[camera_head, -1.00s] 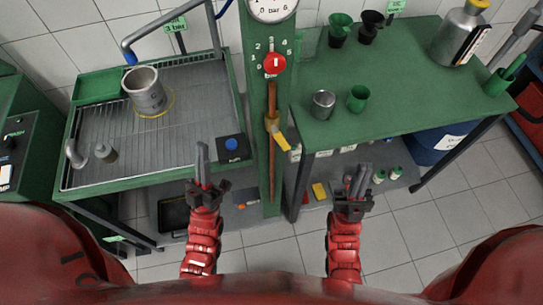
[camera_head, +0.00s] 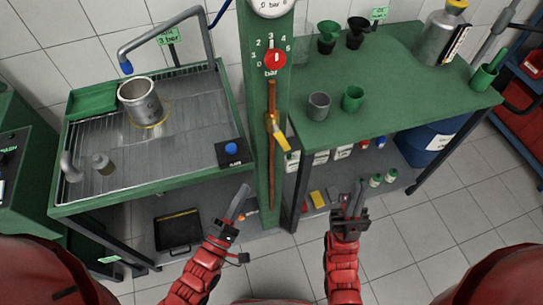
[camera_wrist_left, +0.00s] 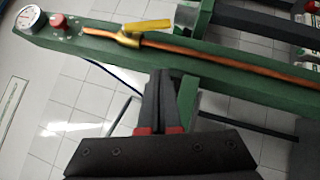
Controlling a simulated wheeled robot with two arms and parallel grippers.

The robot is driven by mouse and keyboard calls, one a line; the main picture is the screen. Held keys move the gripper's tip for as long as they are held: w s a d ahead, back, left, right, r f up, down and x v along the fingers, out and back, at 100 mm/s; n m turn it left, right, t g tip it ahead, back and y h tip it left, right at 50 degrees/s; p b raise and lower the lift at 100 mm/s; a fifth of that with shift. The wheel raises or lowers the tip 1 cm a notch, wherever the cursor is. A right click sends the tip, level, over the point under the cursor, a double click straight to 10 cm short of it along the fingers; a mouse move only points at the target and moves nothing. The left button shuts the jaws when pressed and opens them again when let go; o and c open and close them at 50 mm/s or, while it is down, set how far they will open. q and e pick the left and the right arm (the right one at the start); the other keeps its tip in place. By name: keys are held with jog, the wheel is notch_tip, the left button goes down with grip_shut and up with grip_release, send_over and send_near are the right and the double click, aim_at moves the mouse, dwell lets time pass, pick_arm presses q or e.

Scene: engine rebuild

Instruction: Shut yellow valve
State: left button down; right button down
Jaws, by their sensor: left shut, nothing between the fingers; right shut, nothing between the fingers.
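The yellow valve (camera_head: 276,130) sits on a copper pipe (camera_head: 272,185) that runs up a green post. Its yellow lever slants down to the right in the head view. In the left wrist view the valve lever (camera_wrist_left: 146,26) lies beyond my fingers, nearly along the pipe. My left gripper (camera_head: 240,200) is shut and empty, below and left of the valve, apart from it. It also shows in the left wrist view (camera_wrist_left: 162,85). My right gripper (camera_head: 355,195) is shut and empty, below and right of the valve, in front of the right bench.
A red knob (camera_head: 274,59) and a gauge (camera_head: 271,5) are on the post above the valve. A wash tray (camera_head: 100,190) stands left with a metal cylinder (camera_head: 141,100). A green bench (camera_head: 400,85) with cups stands right. Open floor lies in front.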

aim_at(281, 137)
pick_arm(q)
jog(key=s+d+p+x, duration=0.1)
jog(key=p+x, duration=0.4)
jog(key=x, duration=0.7)
jog(key=shift+w+d+r, duration=0.15)
jog(key=shift+d+r, duration=0.3)
jog(key=shift+d, duration=0.45)
